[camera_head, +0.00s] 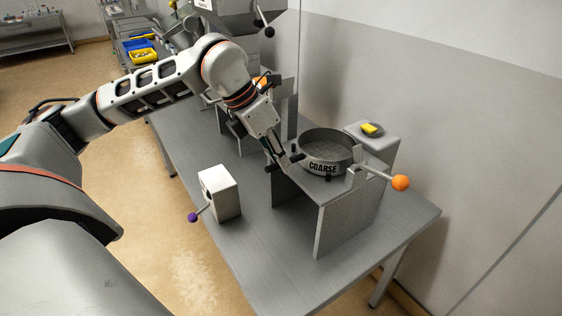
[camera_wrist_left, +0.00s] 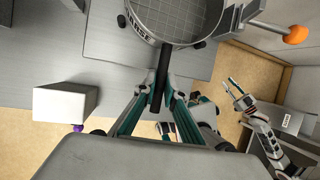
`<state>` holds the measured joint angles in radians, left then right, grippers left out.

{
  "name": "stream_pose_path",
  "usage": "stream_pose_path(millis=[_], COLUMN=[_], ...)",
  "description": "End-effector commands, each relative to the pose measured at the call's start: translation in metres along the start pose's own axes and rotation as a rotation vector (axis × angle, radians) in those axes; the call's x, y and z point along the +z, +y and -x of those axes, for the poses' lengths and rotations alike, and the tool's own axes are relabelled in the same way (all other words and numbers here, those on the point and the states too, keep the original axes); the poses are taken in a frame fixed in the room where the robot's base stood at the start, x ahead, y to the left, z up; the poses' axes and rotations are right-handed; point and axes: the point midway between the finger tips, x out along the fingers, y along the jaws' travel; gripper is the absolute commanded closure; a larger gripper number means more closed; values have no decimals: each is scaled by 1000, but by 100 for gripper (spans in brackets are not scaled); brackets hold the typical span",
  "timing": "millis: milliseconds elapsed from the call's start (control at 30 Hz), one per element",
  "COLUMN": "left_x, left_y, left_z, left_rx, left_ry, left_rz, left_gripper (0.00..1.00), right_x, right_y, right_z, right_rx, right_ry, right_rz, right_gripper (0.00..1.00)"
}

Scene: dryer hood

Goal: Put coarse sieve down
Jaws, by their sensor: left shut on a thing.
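The coarse sieve (camera_head: 322,167) is a round grey ring with a mesh floor, marked COARSE. It is level at the top of the grey stand (camera_head: 336,215); I cannot tell whether it rests on it or is just above. My left gripper (camera_head: 284,161) is shut on the sieve's black handle, left of the ring. In the left wrist view the handle (camera_wrist_left: 161,77) runs between the fingers (camera_wrist_left: 159,92) to the sieve (camera_wrist_left: 177,18), whose far part is cut off. My right gripper (camera_wrist_left: 236,90) shows there at the right, apart from the sieve, its fingers seemingly spread.
A lever with an orange ball (camera_head: 400,183) sticks out right of the stand. A grey block (camera_head: 374,143) behind carries a dish with a yellow thing (camera_head: 371,129). A white box (camera_head: 221,192) with a purple-knobbed lever stands left. The table's front (camera_head: 270,262) is clear.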

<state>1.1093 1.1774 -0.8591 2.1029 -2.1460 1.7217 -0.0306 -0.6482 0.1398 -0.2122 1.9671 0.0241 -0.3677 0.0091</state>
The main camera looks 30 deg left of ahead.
Motion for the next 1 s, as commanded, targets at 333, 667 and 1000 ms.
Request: stream_pose_path(millis=[333,667,1000], left_x=[-3,-1,0], left_y=[0,0,0], left_z=[-2,9,74], left_rx=[-2,1,2], left_ry=[10,7,2], left_rz=[4,4,3], left_gripper=[73,73,73], right_x=[4,4,-6], right_y=[0,0,1], right_z=[-1,0,3], right_rx=[-1,-1,1], right_ry=[-7,-7,2], right_rz=[0,0,2], right_gripper=[73,73,73])
